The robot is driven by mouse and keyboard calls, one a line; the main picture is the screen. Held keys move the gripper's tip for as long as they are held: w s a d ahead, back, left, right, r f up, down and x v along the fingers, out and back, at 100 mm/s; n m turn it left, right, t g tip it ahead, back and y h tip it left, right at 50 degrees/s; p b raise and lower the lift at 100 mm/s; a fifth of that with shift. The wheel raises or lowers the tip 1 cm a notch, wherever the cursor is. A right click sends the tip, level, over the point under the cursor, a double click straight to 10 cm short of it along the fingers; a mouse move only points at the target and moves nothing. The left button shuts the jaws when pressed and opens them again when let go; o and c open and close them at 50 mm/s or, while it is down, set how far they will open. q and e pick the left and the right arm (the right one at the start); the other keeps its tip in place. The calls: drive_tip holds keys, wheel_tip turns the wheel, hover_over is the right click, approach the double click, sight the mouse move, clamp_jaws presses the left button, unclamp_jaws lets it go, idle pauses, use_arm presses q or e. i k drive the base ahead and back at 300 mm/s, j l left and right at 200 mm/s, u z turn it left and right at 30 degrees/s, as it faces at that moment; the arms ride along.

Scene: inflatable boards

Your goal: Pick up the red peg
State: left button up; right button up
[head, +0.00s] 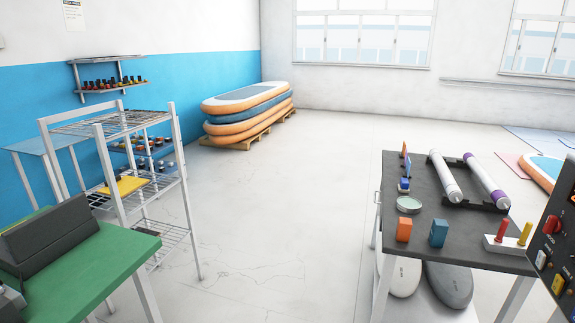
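The red peg (502,229) stands upright on a small white block (508,245) at the near right of the dark-topped table (428,226). A yellow peg (525,233) stands on the same block, to the right of the red one. Neither of my grippers shows in the head view, so their state is hidden.
An orange block (404,229), a blue block (438,233) and a round grey dish (409,205) share the tabletop. Two rolls (445,176) lie behind. A control panel (557,245) stands close at the right edge. Open floor (290,190) lies left of the table.

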sight(498, 238)
drive_tip(key=i+j, duration=0.1)
drive_tip(key=i, duration=0.7)
drive_tip(key=i+j, duration=0.15)
drive_tip(key=i, duration=0.65)
drive_tip(key=i+j+z, duration=0.1)
drive_tip(key=i+z, duration=0.3)
drive_tip(key=i+j+z, duration=0.2)
drive_tip(key=z, duration=0.2)
drive_tip(key=i+j+z, duration=0.65)
drive_tip(key=z, duration=0.2)
drive_tip(key=i+j+z, duration=0.2)
drive_tip(key=j, duration=0.15)
drive_tip(key=j+z, duration=0.2)
drive_tip(key=j, duration=0.15)
drive_tip(key=i+j+z, duration=0.15)
drive_tip(key=j, duration=0.2)
